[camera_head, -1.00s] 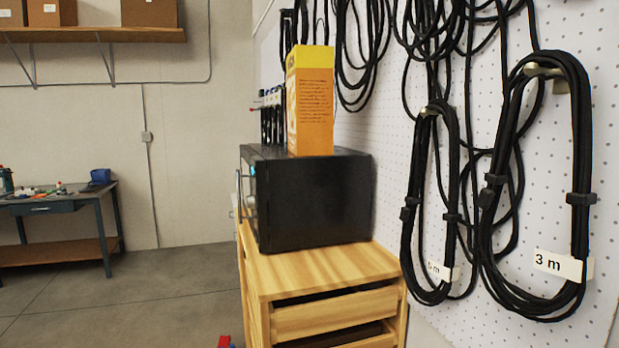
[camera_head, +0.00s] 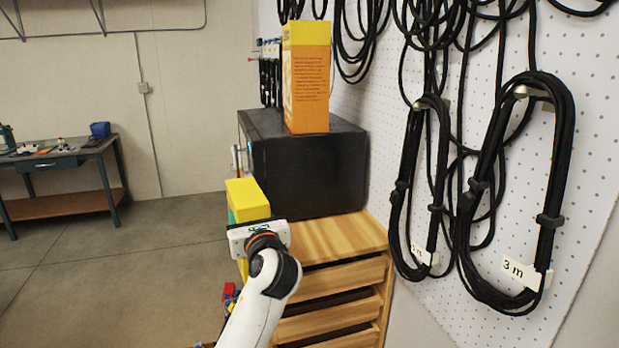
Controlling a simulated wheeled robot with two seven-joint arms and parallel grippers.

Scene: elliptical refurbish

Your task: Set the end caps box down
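A box with a yellow top and a green side (camera_head: 246,196), which I take to be the end caps box, is in front of the black appliance's left front corner. My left gripper (camera_head: 256,232) is at the box's near side and appears shut on it. The fingers and most of the box's lower part are hidden by the gripper. The box looks held up near the left edge of the wooden drawer cabinet (camera_head: 335,238); I see no clear contact with the top. My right gripper is not in view.
The black appliance (camera_head: 310,175) fills the back of the cabinet top, with an orange and yellow box (camera_head: 308,85) upright on it. Bare wood is free in front. Cable loops (camera_head: 545,210) hang on the pegboard at right. Small red and blue items (camera_head: 230,293) are low at left.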

